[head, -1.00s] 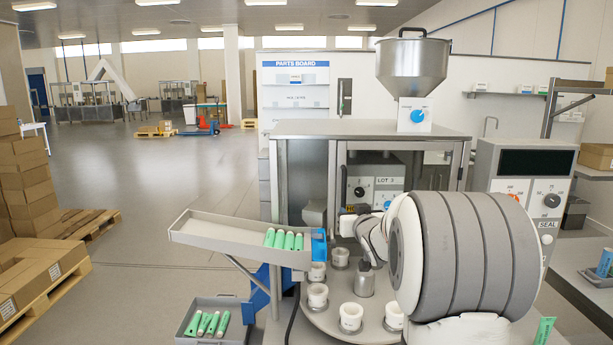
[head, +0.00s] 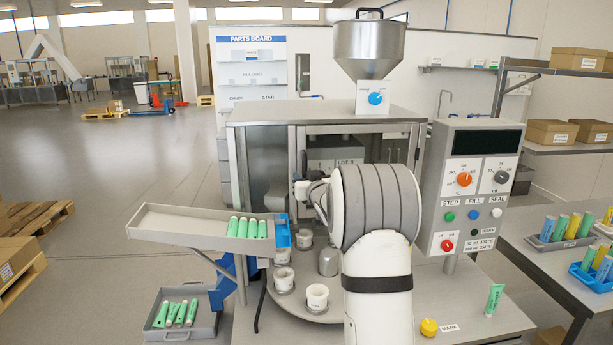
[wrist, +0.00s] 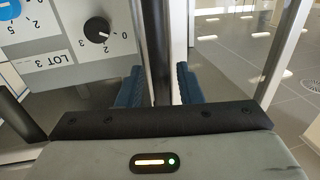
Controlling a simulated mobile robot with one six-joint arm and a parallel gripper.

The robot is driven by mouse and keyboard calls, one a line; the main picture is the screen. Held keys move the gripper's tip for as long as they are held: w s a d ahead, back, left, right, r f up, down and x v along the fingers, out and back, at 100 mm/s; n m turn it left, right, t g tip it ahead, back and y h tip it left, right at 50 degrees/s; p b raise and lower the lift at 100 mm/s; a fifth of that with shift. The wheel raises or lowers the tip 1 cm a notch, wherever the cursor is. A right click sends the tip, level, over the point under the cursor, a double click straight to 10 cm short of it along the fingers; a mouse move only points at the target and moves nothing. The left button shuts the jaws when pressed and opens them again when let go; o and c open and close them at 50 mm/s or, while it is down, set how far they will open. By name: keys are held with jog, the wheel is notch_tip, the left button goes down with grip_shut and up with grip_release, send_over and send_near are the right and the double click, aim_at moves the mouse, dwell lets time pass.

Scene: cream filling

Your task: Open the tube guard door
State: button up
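The tube guard is a steel-framed enclosure with a flat top (head: 270,113), below the steel hopper (head: 370,48). Its front door has a metal frame (head: 365,129) and clear panes, and looks closed in the head view. A dark vertical bar (wrist: 158,40), seemingly the door handle, runs between the blue fingers of my gripper (wrist: 160,88) in the wrist view. The fingers stand apart on either side of the bar, with narrow gaps showing. In the head view my gripper (head: 303,191) is at the door's left side, and my wrist hides the door's lower part.
The turntable (head: 315,313) with white cup holders lies below the door. A sloped tray (head: 180,232) of green tubes juts out at left, above a lower bin (head: 203,325). The control panel (head: 470,185) stands close at right. A yellow knob (head: 428,327) is on the bench.

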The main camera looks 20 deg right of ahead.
grip_shut()
dwell(0.4)
